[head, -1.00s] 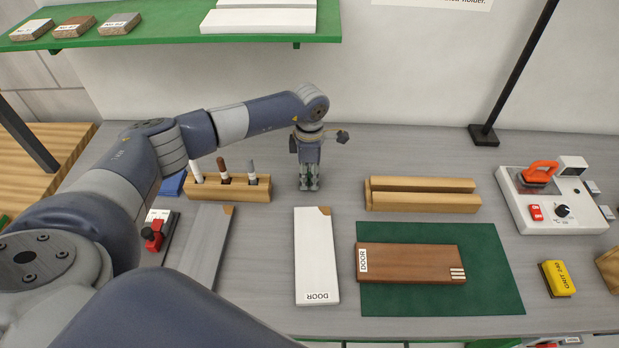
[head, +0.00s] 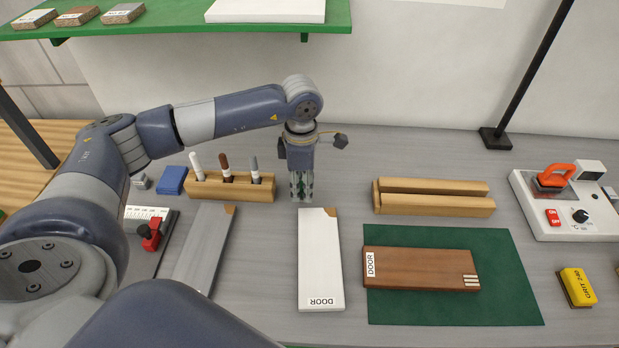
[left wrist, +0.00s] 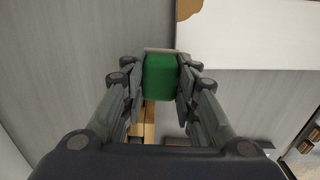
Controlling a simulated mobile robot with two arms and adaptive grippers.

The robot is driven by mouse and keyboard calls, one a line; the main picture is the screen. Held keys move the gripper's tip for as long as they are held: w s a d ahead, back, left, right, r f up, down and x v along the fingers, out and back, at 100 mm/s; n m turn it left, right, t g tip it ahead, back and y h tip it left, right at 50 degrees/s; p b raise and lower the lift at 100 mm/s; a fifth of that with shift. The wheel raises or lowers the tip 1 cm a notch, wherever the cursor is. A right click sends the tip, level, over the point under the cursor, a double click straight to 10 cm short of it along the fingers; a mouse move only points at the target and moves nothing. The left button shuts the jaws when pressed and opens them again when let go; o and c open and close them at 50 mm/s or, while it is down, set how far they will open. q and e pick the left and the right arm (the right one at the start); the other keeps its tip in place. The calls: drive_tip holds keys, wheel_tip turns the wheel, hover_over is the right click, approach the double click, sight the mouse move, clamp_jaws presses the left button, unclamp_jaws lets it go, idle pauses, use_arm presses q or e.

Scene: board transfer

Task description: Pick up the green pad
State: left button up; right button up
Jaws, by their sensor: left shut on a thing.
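The green pad (left wrist: 160,77) sits between the fingertips of my left gripper (left wrist: 161,80) in the left wrist view, and the fingers are shut on it. In the head view my left gripper (head: 301,188) points down just behind the white DOOR board (head: 319,262), to the right of the marker holder. The pad is hardly visible there, hidden by the fingers. I cannot tell whether the pad touches the table. My right gripper is not in view.
A wooden holder with markers (head: 232,190) stands left of the gripper. A grooved wooden rack (head: 432,207) is to the right. A brown DOOR board (head: 420,269) lies on a green mat (head: 450,312). A yellow grit block (head: 577,285) and a device (head: 540,225) are far right.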

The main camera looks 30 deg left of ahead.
use_arm(q)
drive_tip(key=shift+s+d+r+b, duration=0.15)
drive_tip(key=shift+s+b, duration=0.3)
drive_tip(key=shift+s, duration=1)
drive_tip(key=shift+s+d+r+b, duration=0.15)
drive_tip(key=shift+s+b, duration=0.25)
drive_tip(key=shift+s, duration=1)
drive_tip(key=shift+s+d+r+b, duration=0.15)
drive_tip(key=shift+s+b, duration=0.3)
drive_tip(key=shift+s, duration=1)
drive_tip(key=shift+o, duration=0.9)
drive_tip(key=shift+c, duration=0.8)
